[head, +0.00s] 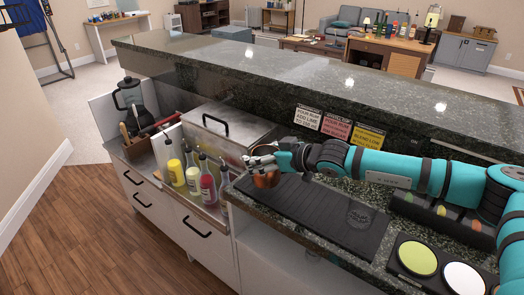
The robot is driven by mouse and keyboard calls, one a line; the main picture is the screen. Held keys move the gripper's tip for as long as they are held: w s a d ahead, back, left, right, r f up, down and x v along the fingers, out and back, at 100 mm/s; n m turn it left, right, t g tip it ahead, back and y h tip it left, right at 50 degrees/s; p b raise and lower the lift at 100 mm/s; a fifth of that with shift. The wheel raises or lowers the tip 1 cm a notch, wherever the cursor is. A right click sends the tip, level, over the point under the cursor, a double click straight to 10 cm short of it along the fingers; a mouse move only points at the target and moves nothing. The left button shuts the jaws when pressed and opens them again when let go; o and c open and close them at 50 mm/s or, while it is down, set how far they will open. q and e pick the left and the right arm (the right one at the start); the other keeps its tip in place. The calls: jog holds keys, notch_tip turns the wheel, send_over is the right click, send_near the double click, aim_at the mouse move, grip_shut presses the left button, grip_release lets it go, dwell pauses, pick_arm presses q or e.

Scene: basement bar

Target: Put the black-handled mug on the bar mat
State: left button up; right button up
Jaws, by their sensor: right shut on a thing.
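The black bar mat (312,207) lies on the dark stone counter in the head view. My right gripper (263,164), its arm coming in from the right, is at the mat's left end. It is shut on a small orange-brown mug (266,181), which appears over or at that end of the mat. The fingers cover part of the mug, and I cannot make out its handle. I cannot tell whether the mug's base touches the mat. My left gripper is not in view.
Several bottles (207,184) stand in the rail left of the mug, beside a steel lidded box (215,125). A tray with green and white discs (437,266) lies at the right front. The raised bar ledge (300,75) runs behind. The mat's middle looks clear.

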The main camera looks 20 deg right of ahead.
aim_at(269, 146)
jog(key=shift+w+d+r+p, duration=0.15)
jog(key=shift+w+r+p, duration=0.05)
jog(key=shift+w, duration=0.3)
jog(key=shift+w+d+r+p, duration=0.1)
jog(key=shift+w+r+p, duration=0.1)
jog(key=shift+w, duration=0.25)
jog(key=shift+w+d+f+p, duration=0.15)
jog(key=shift+w+f+p, duration=0.4)
jog(key=shift+w, duration=0.2)
jog(key=shift+w+d+r+p, duration=0.2)
jog(key=shift+w+d+p, duration=0.1)
jog(key=shift+w+p, duration=0.15)
notch_tip(269, 146, down, 4)
jog(key=shift+r, duration=0.1)
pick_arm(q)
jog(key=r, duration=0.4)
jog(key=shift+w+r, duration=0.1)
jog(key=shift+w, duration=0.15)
pick_arm(e)
jog(key=shift+f, duration=0.25)
jog(key=o, duration=1.3)
